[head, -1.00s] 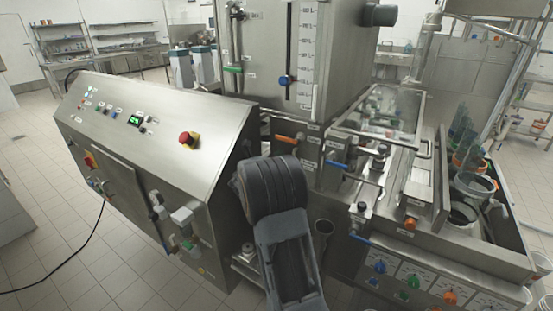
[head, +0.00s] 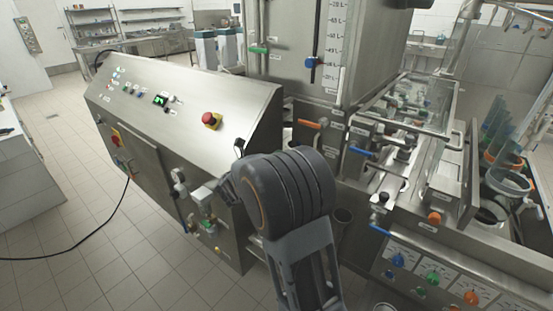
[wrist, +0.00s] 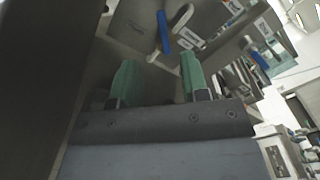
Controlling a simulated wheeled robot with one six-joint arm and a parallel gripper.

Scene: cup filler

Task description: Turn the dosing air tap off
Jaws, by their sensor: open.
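My gripper (wrist: 157,74) shows in the wrist view with its two green fingers apart and nothing between them. A blue lever (wrist: 163,32) with a label beside it is just beyond the fingertips, apart from them as far as I can tell. A second blue lever (wrist: 258,60) is further right. In the head view, a blue lever (head: 362,151) and another blue lever (head: 379,230) are on the filler, right of my arm. The labels are too small to read, so I cannot tell which lever is the dosing air tap. My arm hides the gripper in the head view.
The sloped control cabinet (head: 185,100) with a red emergency button (head: 211,120) stands left of my arm. An orange lever (head: 310,124) sits below the steel hopper (head: 300,60). A black cable (head: 75,255) lies on the tiled floor, which is open at left.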

